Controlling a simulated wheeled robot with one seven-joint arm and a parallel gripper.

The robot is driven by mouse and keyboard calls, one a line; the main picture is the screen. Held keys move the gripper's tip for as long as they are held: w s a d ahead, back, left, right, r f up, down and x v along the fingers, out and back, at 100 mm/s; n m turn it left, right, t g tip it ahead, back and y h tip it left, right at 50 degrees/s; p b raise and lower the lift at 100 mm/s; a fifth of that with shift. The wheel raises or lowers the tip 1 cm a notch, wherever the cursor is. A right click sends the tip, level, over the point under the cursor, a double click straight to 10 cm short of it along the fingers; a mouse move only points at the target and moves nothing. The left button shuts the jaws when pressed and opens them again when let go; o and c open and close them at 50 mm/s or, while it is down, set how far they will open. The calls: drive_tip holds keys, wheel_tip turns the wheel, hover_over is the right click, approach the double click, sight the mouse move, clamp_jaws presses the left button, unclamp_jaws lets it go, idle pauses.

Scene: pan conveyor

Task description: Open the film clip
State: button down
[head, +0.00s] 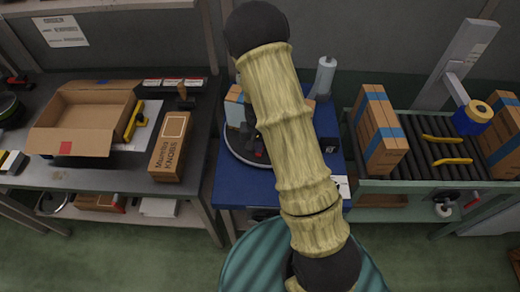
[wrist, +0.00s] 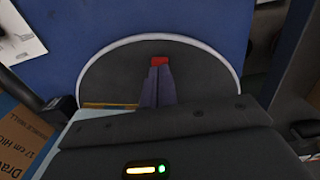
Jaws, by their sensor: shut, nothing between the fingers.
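My gripper (wrist: 156,76) shows in the wrist view as two dark fingers pressed together over a round, dark turntable (wrist: 110,75) with a white rim. A small red piece (wrist: 160,61) shows right at the fingertips; I take it to be the film clip, but cannot tell whether the fingers touch it or whether it is open. In the head view a small red spot (head: 259,154) shows on the turntable (head: 235,150), left of my arm, which hides much of this area.
The turntable stands on a blue table (head: 227,185). On the left bench are an open carton (head: 85,138) and a Manilla Knobs box (head: 170,147). On the right, a roller conveyor (head: 430,172) bears boxes (head: 380,135) and yellow handles (head: 452,161). A white roll (head: 324,75) stands behind.

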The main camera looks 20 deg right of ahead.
drive_tip(key=shift+f+b, duration=0.55)
drive_tip(key=shift+f, duration=0.25)
idle(0.5)
drive_tip(key=shift+r+p, duration=2.95)
drive_tip(key=shift+r, duration=0.55)
drive_tip(key=shift+r, duration=0.1)
drive_tip(key=s+r+n+t, duration=0.2)
drive_tip(key=s+r+n, duration=0.1)
drive_tip(key=s+r, duration=1.1)
wheel_tip(320, 180, up, 4)
drive_tip(key=shift+s+r+n+t, duration=0.2)
drive_tip(key=shift+s+n+t, duration=0.05)
drive_tip(key=shift+n+t, duration=0.05)
drive_tip(key=shift+w, duration=0.1)
